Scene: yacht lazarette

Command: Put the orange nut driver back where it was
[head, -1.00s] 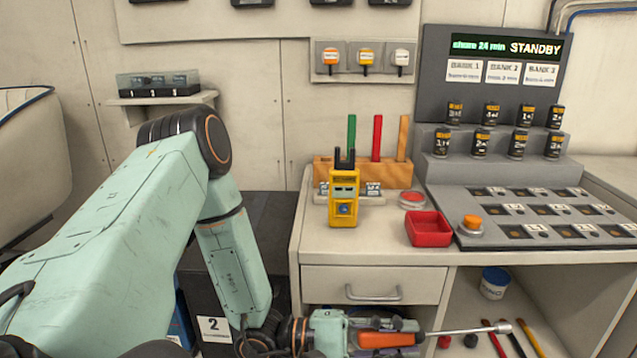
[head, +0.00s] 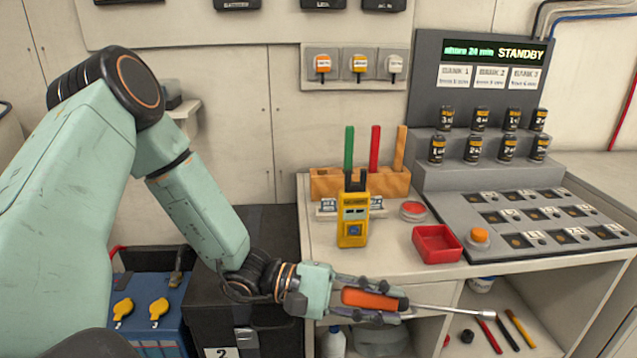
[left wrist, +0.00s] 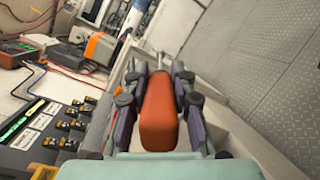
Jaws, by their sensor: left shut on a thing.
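My left gripper (head: 372,300) is shut on the orange nut driver (head: 370,299), around its handle. The metal shaft points right in the head view, in front of the open shelf under the bench. The left wrist view shows the orange handle (left wrist: 158,115) between the two fingers, with the shaft tip beyond. The driver is clear of the bench top. Where it was kept before is not clear from these frames. My right gripper does not show.
The bench top (head: 395,238) holds a yellow tester (head: 353,218), a wooden block (head: 325,183) with coloured sticks, a red tray (head: 437,243) and a sloped panel (head: 545,222). Several tools (head: 490,335) lie on the shelf below. A blue box (head: 150,290) stands at lower left.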

